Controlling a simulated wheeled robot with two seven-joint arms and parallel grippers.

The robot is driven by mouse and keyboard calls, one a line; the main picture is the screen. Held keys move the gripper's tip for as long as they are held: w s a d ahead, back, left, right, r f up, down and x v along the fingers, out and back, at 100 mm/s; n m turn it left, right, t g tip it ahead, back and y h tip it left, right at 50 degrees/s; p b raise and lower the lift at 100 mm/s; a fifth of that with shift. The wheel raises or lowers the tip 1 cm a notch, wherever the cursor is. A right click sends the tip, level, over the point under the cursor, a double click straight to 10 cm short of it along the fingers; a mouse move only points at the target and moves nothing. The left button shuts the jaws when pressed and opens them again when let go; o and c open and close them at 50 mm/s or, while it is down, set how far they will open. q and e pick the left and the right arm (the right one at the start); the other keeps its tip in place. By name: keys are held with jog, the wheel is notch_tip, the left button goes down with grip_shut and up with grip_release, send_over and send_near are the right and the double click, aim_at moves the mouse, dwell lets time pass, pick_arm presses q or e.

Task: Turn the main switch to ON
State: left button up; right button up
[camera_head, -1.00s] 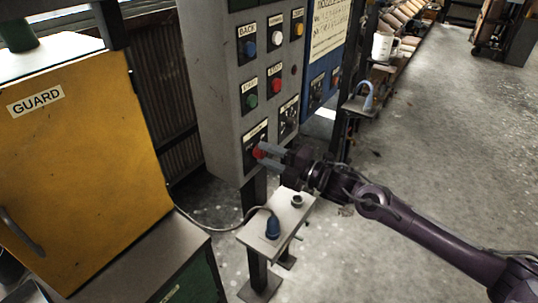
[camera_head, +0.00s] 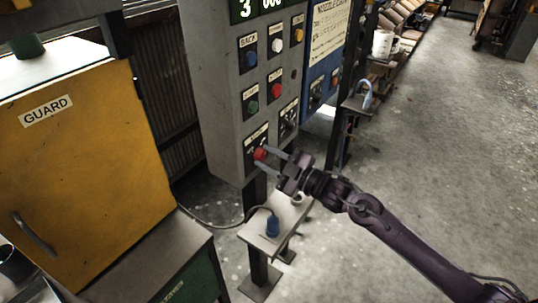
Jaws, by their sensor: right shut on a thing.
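My left gripper is not in view.
Buttons and a black selector (camera_head: 288,119) sit above the switch. A small stand (camera_head: 262,243) with a blue plug (camera_head: 273,226) is below. The yellow guard door (camera_head: 85,165) stands left. A blue panel (camera_head: 322,60) is behind right. Open floor lies right.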

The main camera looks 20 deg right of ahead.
jog(key=shift+f+m, duration=0.1)
jog(key=shift+m, duration=0.6)
jog(key=o, duration=1)
jog(key=shift+c, duration=0.2)
jog(key=b+v, duration=0.1)
jog(key=v, duration=0.6)
jog(key=shift+s+d, duration=0.25)
jog(key=shift+s, duration=0.1)
